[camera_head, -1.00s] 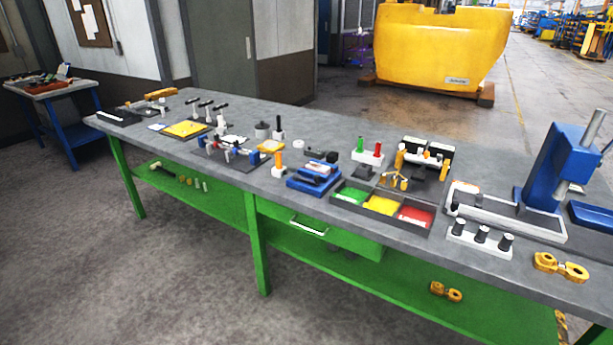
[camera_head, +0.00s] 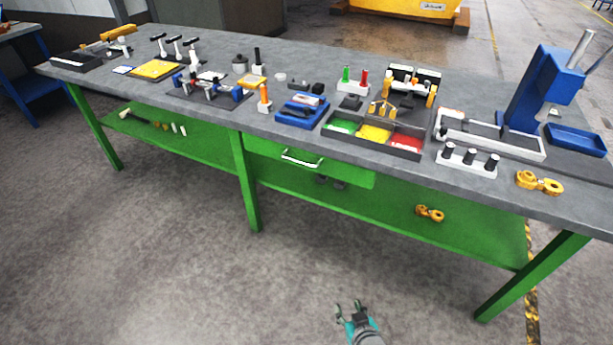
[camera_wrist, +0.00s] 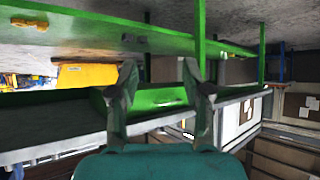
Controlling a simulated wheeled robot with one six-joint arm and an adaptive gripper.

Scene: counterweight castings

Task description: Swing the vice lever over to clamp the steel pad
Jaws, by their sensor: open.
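A small blue fixture (camera_head: 302,110) that looks like the vice sits near the front edge of the bench, left of the tray with green, yellow and red compartments. A light pad with some red and a dark part show on top of it. They are too small to tell the lever's position or whether the pad is clamped. My gripper (camera_head: 352,307) is low in front of the bench, over the floor, well away from the fixture. In the wrist view my gripper (camera_wrist: 160,78) has its two fingers apart with nothing between them.
The grey bench top (camera_head: 330,60) holds several tools and fixtures. The compartment tray (camera_head: 418,153) stands right of the blue fixture, and a blue press (camera_head: 545,85) stands at the right. A drawer handle (camera_head: 300,159) sticks out below the top. The floor in front is clear.

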